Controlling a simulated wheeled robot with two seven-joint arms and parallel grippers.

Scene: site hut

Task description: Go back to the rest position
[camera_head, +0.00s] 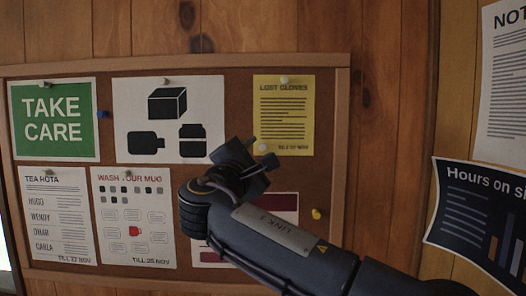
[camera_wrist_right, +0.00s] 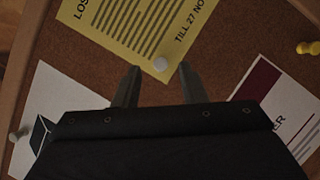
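My right arm comes in from the lower right in the head view. Its gripper (camera_head: 262,156) is in front of the cork board (camera_head: 225,172), at the lower edge of the yellow "Lost gloves" sheet (camera_head: 283,112). In the right wrist view the two fingers of this gripper (camera_wrist_right: 158,78) stand apart with nothing gripped. A white pin (camera_wrist_right: 160,64) at the bottom of the yellow sheet shows just beyond and between the fingertips. The pin also shows in the head view (camera_head: 262,147). My left gripper is in neither view.
The board holds several pinned sheets, including a green "Take care" sign (camera_head: 54,121) and a mug notice (camera_head: 134,219). A maroon and white sheet (camera_head: 284,205) is partly hidden by my arm. A yellow pin (camera_head: 316,214) sits to its right. A dark "Hours" poster (camera_head: 482,220) hangs far right.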

